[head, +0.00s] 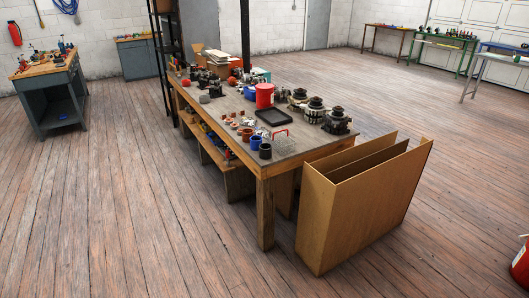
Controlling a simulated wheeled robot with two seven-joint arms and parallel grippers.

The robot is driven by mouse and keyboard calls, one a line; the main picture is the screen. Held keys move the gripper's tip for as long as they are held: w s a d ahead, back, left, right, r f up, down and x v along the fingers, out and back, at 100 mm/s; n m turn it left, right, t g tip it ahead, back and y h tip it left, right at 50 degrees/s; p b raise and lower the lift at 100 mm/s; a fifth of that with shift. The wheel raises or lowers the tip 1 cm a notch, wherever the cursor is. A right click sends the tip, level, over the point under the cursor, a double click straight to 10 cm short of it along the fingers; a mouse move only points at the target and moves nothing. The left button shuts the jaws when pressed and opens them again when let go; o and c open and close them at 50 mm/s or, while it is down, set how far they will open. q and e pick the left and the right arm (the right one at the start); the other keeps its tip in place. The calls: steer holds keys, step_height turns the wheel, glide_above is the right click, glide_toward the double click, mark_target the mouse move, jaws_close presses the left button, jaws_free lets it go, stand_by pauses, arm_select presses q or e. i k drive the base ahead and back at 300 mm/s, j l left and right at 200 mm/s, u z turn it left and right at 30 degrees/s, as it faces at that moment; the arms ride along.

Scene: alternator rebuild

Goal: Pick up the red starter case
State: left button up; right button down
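The workbench (228,155) stands in the middle of the head view and holds many parts. A red cylindrical container (264,96) stands upright on it, behind a black tray (273,117). Another red item (237,70) is partly hidden at the far end. I cannot tell which of these, if any, is the red starter case. Neither of my grippers is in view.
A tall open cardboard box (365,200) stands on the floor against the bench's near right end. A blue-grey cart (50,95) is at the left. A red bucket (521,262) is cut off at the right edge. The wooden floor at front left is clear.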

mark_target(248, 135)
steer(key=i+j+z, duration=0.25)
steer(key=i, duration=0.6)
steer(key=l, duration=0.1)
